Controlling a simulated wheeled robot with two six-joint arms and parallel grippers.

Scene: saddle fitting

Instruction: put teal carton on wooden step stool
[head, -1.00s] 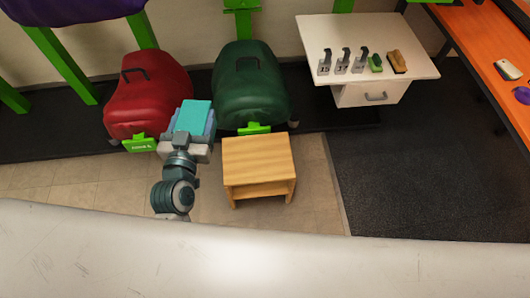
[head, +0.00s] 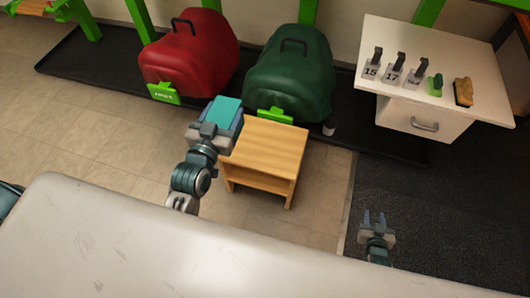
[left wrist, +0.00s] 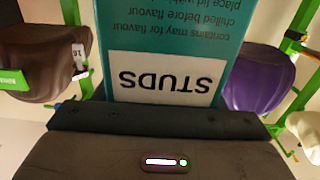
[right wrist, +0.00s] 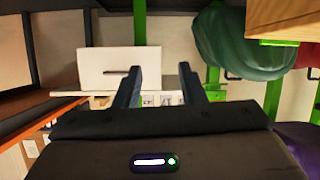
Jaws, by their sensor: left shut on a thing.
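The teal carton (head: 223,110) is held in my left gripper (head: 220,124), which is shut on it. In the head view the carton shows at the left edge of the wooden step stool (head: 268,143), seemingly above it; the height gap cannot be told. The left wrist view shows the carton (left wrist: 165,45) close up, with a white "STUDS" label upside down. My right gripper (head: 374,222) is open and empty, over the dark mat right of the stool. It also shows in the right wrist view (right wrist: 166,85). The stool's top is bare.
A red saddle (head: 190,55) and a green saddle (head: 291,75) sit on racks behind the stool. A white cabinet (head: 440,60) at the right bears numbered hooks, a green item and a brush. Tiled floor lies open at left. A pale surface (head: 150,240) fills the foreground.

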